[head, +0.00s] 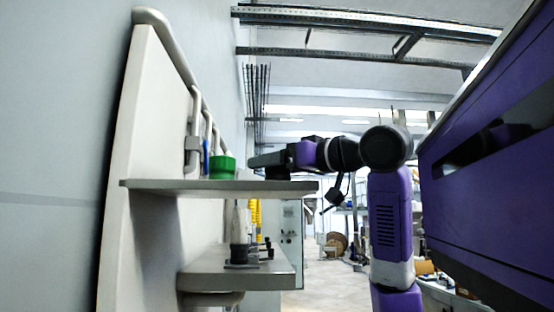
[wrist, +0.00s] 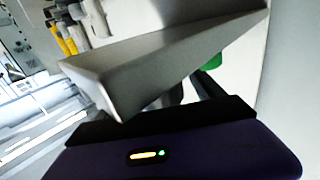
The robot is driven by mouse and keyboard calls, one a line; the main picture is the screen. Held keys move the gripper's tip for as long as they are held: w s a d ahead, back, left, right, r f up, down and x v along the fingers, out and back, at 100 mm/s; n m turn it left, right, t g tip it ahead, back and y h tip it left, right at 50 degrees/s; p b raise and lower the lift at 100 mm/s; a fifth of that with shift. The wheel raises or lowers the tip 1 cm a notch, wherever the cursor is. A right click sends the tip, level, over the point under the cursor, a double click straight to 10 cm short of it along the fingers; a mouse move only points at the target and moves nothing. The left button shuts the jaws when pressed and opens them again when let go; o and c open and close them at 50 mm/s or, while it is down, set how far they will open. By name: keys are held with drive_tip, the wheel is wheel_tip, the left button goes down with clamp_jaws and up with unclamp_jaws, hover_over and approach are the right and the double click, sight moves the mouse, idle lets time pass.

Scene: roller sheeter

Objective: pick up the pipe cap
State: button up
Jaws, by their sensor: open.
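A short green cylinder (head: 222,167), which looks like the pipe cap, stands upright on the upper shelf (head: 160,187). In the wrist view a small part of the green cylinder (wrist: 212,62) shows beyond the fingers; the rest is hidden. My gripper (head: 252,162) is just above the right part of the shelf, to the right of the cylinder and apart from it. It points left. In the wrist view my gripper (wrist: 190,90) is open, with nothing visible between its fingers.
A blue item (head: 206,157) stands close behind the cylinder's left side, near the grey wall bracket (head: 193,150). A lower shelf (head: 240,270) holds a dark fitting (head: 240,253). A large purple panel (head: 490,170) fills the right side.

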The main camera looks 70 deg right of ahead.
drive_tip(key=shift+x, duration=1.05)
drive_tip(key=c, duration=1.5)
drive_tip(key=shift+r, duration=0.1)
wheel_tip(320, 180, up, 10)
drive_tip(key=shift+f+b, duration=0.1)
drive_tip(key=shift+b, duration=0.65)
